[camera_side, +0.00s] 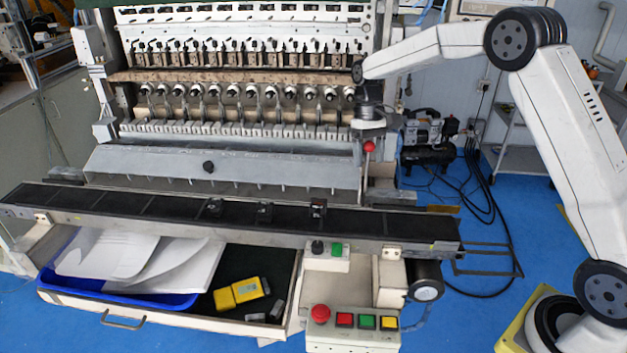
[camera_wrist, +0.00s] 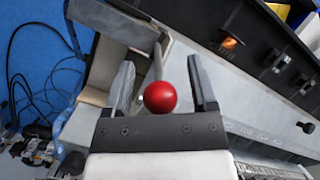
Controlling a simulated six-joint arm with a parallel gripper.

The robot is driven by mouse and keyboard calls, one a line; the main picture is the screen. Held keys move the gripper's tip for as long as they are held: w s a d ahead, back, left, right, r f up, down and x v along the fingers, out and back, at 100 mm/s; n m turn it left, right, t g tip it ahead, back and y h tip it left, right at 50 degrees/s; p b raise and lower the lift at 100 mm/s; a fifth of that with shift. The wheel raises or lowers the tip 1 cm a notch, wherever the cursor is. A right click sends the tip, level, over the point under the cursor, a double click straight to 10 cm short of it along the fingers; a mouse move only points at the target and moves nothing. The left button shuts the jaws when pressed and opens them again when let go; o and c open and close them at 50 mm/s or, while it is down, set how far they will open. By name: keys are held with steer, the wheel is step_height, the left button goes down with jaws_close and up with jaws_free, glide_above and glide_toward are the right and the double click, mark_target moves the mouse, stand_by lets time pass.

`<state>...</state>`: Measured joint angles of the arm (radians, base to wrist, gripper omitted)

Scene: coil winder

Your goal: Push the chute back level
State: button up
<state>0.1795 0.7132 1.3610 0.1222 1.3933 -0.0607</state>
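The chute appears to be the long grey panel (camera_side: 270,172) in front of the winder, sloping down toward the conveyor. It has a black knob (camera_side: 208,167) on its face. In the wrist view the grey panel (camera_wrist: 225,85) runs diagonally on the right. A lever with a red ball (camera_side: 369,146) stands at the panel's right end. My gripper (camera_side: 368,128) is just above this ball, pointing down. In the wrist view my gripper (camera_wrist: 161,62) is open, with the red ball (camera_wrist: 160,97) between its fingers and a gap on each side.
A black conveyor belt (camera_side: 150,202) runs along the front, carrying several small dark parts. A control box with a red button (camera_side: 320,313) stands below it. An open drawer holds a blue tray (camera_side: 150,297) and yellow items (camera_side: 238,293). Winder spindles stand close behind the panel.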

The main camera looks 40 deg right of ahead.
mark_target(371, 145)
steer(key=v, duration=0.7)
steer(key=shift+r, duration=0.35)
steer(key=shift+w+f, duration=0.1)
stand_by(0.5)
steer(key=shift+s+a+f+m+t+h, duration=0.15)
steer(key=shift+s+f+t+h, duration=0.25)
steer(key=shift+t, duration=0.3)
steer(key=shift+s+a+f+m+t+h, duration=0.1)
steer(key=shift+s+a+f+m+t, duration=0.1)
steer(key=shift+f+t, duration=0.45)
steer(key=shift+s+a+f+t+h, duration=0.15)
steer(key=shift+s+f+t, duration=0.2)
steer(key=shift+t, duration=0.3)
steer(key=shift+s+a+f+t+h, duration=0.15)
steer(key=shift+s+t, duration=0.3)
steer(key=shift+t, duration=0.15)
steer(key=s+a+f+n, duration=0.1)
steer(key=s+a+f, duration=0.2)
steer(key=s, duration=0.6)
steer(key=s+a+f+n, duration=0.1)
steer(key=s+a+f, duration=0.2)
steer(key=s, duration=0.7)
step_height(371, 145, down, 2)
steer(key=shift+s+a+f+t, duration=0.1)
steer(key=shift+s+a+t, duration=0.2)
steer(key=shift+t, duration=0.1)
steer(key=shift+n, duration=0.25)
